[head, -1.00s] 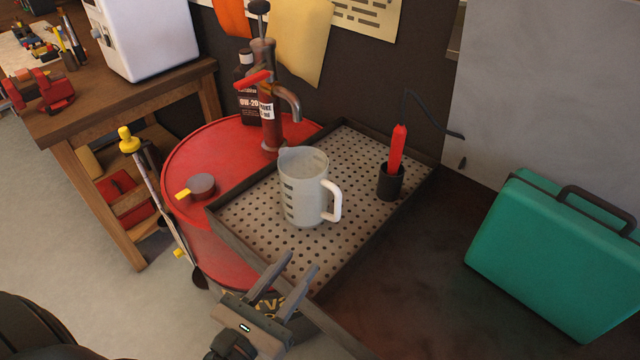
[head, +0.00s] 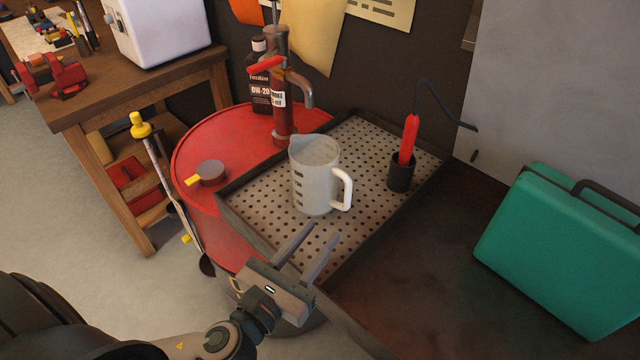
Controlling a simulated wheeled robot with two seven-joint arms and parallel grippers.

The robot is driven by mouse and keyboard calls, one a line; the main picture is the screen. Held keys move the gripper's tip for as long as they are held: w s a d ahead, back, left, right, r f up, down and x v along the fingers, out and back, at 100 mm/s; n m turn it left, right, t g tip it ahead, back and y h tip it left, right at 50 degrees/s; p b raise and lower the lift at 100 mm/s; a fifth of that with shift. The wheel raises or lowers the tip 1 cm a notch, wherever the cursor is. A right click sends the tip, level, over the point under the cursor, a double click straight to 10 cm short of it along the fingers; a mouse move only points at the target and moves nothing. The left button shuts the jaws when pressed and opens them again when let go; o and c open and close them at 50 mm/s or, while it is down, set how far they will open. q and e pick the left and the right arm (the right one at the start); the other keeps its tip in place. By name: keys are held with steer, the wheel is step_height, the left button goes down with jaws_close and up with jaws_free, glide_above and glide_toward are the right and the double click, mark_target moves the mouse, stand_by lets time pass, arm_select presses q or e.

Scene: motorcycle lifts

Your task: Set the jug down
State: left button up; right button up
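The jug (head: 313,183) is a pale translucent measuring jug with a white handle on its right side. It stands upright on the perforated tray (head: 262,203), below and right of the pump spout. My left gripper (head: 317,243) is at the tray's near edge, in front of the jug. Its two fingers are spread apart with nothing between them, and they look clear of the jug. My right gripper is not in view.
A red drum (head: 200,150) with a hand pump (head: 283,110) and a dark oil bottle (head: 259,80) stands behind left. A red-handled tool sits in a black cup (head: 401,174) on the tray. A green case (head: 560,255) stands at right. Dark surface between is clear.

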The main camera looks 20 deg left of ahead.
mark_target(346, 199)
arm_select(q)
steer(key=w, duration=0.2)
steer(key=w+p, duration=0.1)
steer(key=w, duration=0.1)
steer(key=w+d+p, duration=0.1)
steer(key=w, duration=0.1)
steer(key=shift+w+r, duration=0.1)
steer(key=shift+w, duration=0.6)
steer(key=shift+p, duration=0.3)
steer(key=shift+w+d+p, duration=0.1)
steer(key=shift+w+p, duration=0.25)
steer(key=shift+w, duration=0.2)
steer(key=w+p, duration=0.1)
steer(key=w, duration=0.2)
steer(key=shift+d, duration=0.15)
steer(key=shift+w+p, duration=0.3)
steer(key=shift+w, duration=0.25)
